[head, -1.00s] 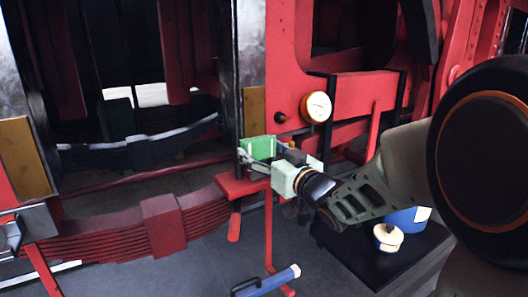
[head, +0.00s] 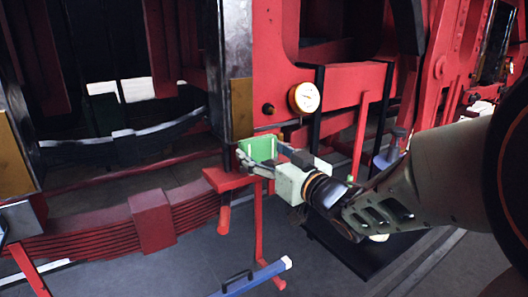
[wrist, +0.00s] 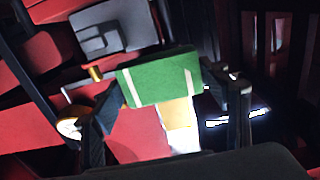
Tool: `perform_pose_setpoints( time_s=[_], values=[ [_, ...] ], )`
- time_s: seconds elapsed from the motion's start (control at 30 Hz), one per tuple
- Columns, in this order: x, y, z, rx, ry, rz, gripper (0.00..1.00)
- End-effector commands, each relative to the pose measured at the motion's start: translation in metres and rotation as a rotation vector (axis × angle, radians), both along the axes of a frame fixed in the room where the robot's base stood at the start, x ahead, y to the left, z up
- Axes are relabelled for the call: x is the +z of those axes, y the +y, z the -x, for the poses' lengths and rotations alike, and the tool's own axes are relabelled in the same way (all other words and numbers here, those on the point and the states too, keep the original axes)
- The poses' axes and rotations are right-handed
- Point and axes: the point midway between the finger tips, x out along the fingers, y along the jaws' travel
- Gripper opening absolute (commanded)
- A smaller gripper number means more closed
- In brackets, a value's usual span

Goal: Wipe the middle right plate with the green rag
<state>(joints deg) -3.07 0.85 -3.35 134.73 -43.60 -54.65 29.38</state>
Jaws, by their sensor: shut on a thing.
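My gripper (head: 258,155) is shut on the green rag (head: 264,147), a flat green block with pale stripes. The rag also shows between the fingers in the wrist view (wrist: 160,80). A yellowish plate (wrist: 178,112), probably the same one, shows partly behind the rag in the wrist view. I cannot tell whether rag and plate touch; they look apart. Another ochre plate (head: 14,155) is at the far left.
A round gauge (head: 304,98) sits on the red frame right of the rag. A red bracket (head: 228,180) is just below the gripper. A red leaf spring (head: 120,232) lies at lower left. A blue-handled tool (head: 255,278) is low in front.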

Motion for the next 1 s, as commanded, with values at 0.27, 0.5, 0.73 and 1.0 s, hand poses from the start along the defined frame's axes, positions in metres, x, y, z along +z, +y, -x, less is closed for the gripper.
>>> perform_pose_setpoints(
  time_s=[0.27, 0.5, 0.73, 1.0],
  values=[
    [0.001, -0.005, 0.006, -0.001, -0.001, 0.000, 0.49],
    [0.001, -0.016, 0.023, -0.002, -0.001, 0.000, 0.49],
    [0.000, -0.017, 0.025, 0.000, -0.001, 0.000, 0.49],
    [0.000, -0.017, 0.024, 0.000, -0.001, -0.001, 0.49]
  ],
)
